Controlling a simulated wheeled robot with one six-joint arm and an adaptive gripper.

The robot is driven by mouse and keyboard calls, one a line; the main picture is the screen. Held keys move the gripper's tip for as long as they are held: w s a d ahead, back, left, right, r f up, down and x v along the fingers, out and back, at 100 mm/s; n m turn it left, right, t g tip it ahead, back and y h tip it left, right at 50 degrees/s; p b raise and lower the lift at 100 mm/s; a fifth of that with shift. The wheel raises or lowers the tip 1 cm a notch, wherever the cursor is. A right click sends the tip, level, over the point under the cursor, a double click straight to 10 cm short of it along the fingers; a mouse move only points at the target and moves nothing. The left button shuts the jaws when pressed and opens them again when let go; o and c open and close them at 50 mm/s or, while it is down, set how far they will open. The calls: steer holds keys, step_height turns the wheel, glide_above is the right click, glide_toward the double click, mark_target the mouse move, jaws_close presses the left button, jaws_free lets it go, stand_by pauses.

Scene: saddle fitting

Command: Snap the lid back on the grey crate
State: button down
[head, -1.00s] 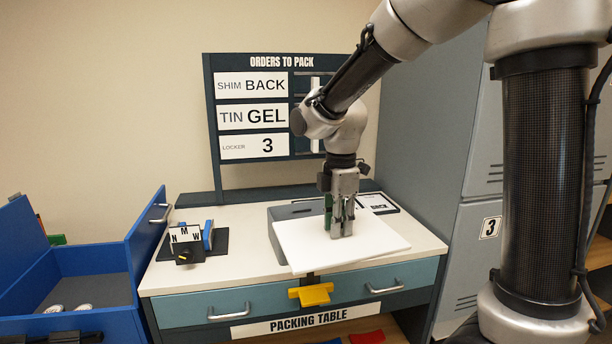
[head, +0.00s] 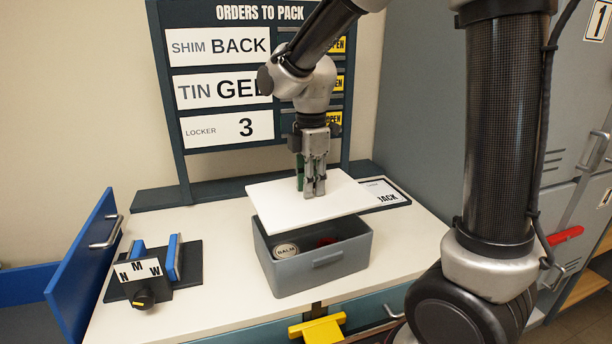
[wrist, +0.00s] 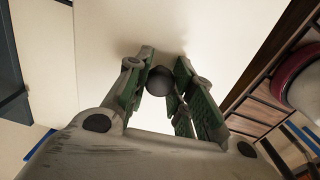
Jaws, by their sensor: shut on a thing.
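The grey crate (head: 312,268) stands on the packing table with its top partly uncovered. A tin marked BALM (head: 286,251) and something red (head: 325,241) show inside it. The white lid (head: 270,205) is held tilted above the crate's back part, its front edge apart from the crate's front rim. My gripper (head: 314,190) is shut on the lid's dark round knob, which shows between the fingers in the wrist view (wrist: 160,80). The lid's white face (wrist: 215,30) fills much of that view. The crate's back rim is hidden under the lid.
A dial block marked N, M, W (head: 140,280) sits left on a dark base with blue uprights. A framed card (head: 388,193) lies behind the crate to the right. The order board (head: 225,90) stands behind. A yellow piece (head: 318,329) juts from the table's front. Table around the dial block is clear.

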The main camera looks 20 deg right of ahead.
steer(key=shift+f, duration=3.1)
steer(key=shift+f, duration=0.15)
steer(key=c, duration=1.2)
jaws_free()
steer(key=shift+o, duration=0.2)
steer(key=o, duration=0.5)
steer(key=shift+r, duration=3.5)
